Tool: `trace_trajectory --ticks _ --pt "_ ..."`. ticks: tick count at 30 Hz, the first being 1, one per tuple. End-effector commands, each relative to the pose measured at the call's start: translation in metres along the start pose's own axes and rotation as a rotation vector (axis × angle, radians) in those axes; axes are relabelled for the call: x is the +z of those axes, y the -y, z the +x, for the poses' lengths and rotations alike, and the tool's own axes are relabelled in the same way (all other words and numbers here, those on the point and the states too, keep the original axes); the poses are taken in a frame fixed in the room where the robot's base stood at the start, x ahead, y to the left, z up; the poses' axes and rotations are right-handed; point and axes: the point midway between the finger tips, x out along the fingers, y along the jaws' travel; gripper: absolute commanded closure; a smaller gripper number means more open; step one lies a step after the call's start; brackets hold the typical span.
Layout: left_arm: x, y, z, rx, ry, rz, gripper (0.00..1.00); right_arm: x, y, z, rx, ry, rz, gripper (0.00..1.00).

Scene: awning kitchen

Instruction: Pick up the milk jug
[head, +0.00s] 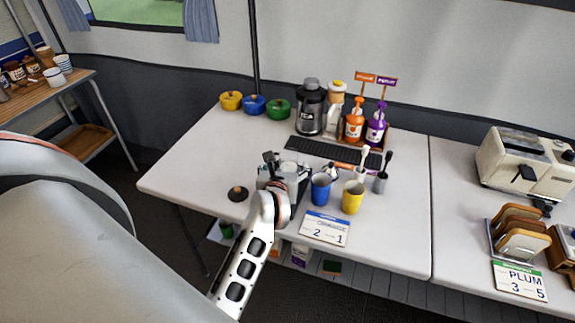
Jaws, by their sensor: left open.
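My left gripper (286,166) is over the front part of the white table (180,170), with its dark fingers pointing away from me. It is open. A pale grey object (291,169), possibly the milk jug, shows at the fingers and is largely hidden by my gripper. I cannot tell whether it is between the fingers or behind them, or whether they touch it. No other thing in view is clearly a milk jug. My right gripper is not in view.
A blue cup (321,187) and a yellow cup (352,198) stand close right of my gripper. The table's left part is clear.

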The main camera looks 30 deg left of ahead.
Motion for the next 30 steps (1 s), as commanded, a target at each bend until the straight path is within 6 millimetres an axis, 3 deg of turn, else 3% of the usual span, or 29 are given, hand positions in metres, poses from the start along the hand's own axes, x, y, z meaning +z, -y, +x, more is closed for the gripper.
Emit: trace_trajectory --ticks 5,11,30 --pt "0.000 0.000 0.000 0.000 0.000 0.001 0.28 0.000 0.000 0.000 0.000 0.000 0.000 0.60" --pt "0.000 0.000 0.000 0.000 0.000 0.001 0.75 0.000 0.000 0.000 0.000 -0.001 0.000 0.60" --pt "0.010 0.000 -0.004 0.000 0.003 0.001 0.75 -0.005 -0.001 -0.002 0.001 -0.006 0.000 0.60"
